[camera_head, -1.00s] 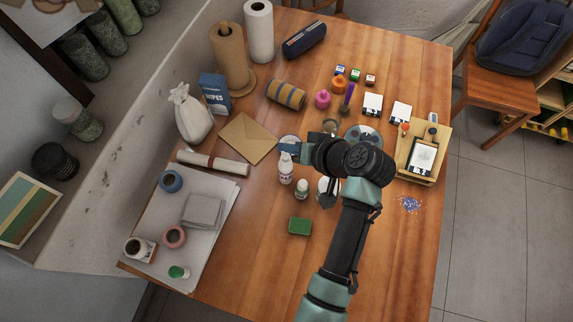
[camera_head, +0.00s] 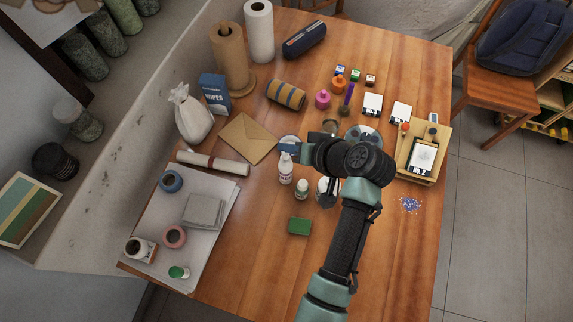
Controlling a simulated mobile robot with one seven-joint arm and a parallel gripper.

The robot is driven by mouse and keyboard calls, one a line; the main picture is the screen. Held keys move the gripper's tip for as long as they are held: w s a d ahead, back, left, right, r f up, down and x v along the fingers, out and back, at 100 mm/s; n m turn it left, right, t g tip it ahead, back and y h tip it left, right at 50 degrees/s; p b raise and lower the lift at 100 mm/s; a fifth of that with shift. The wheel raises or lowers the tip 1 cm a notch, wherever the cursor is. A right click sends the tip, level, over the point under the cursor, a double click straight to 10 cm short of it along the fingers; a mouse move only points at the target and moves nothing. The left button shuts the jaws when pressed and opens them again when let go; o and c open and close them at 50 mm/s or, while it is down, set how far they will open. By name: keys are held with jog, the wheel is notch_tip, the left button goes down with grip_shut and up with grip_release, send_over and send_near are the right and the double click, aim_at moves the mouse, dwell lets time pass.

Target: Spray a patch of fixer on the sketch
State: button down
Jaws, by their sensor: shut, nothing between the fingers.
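A white bottle with a red-marked label (camera_head: 286,171) stands upright on the wooden table, left of my wrist; it looks like a spray bottle of fixer, but its label is too small to read. My gripper (camera_head: 288,148) is at the bottle's top in this view, shut with nothing held; its fingers are small and partly hidden, and I cannot tell whether it touches the bottle. A small white sheet with a dark border (camera_head: 423,157) lies on a wooden board (camera_head: 433,136) at the right; I cannot tell whether it is the sketch. Large pale sheets (camera_head: 207,250) lie at the left.
A small white bottle (camera_head: 302,188) and a green block (camera_head: 300,226) stand near my arm. A rolled paper (camera_head: 212,163), an envelope (camera_head: 248,138) and a wipes box (camera_head: 215,93) lie farther left. Blue specks (camera_head: 411,204) lie at the right. The front table area is clear.

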jog(key=shift+f, duration=0.1)
dwell(0.3)
jog(key=shift+f, duration=0.35)
jog(key=shift+f+b, duration=0.5)
jog(key=shift+b, duration=0.1)
dwell(0.5)
jog(key=shift+r, duration=0.1)
jog(key=shift+r+p, duration=0.85)
jog(key=shift+p, duration=0.1)
notch_tip(320, 180, up, 6)
jog(key=p, duration=0.5)
jog(key=shift+w, duration=0.1)
dwell(0.5)
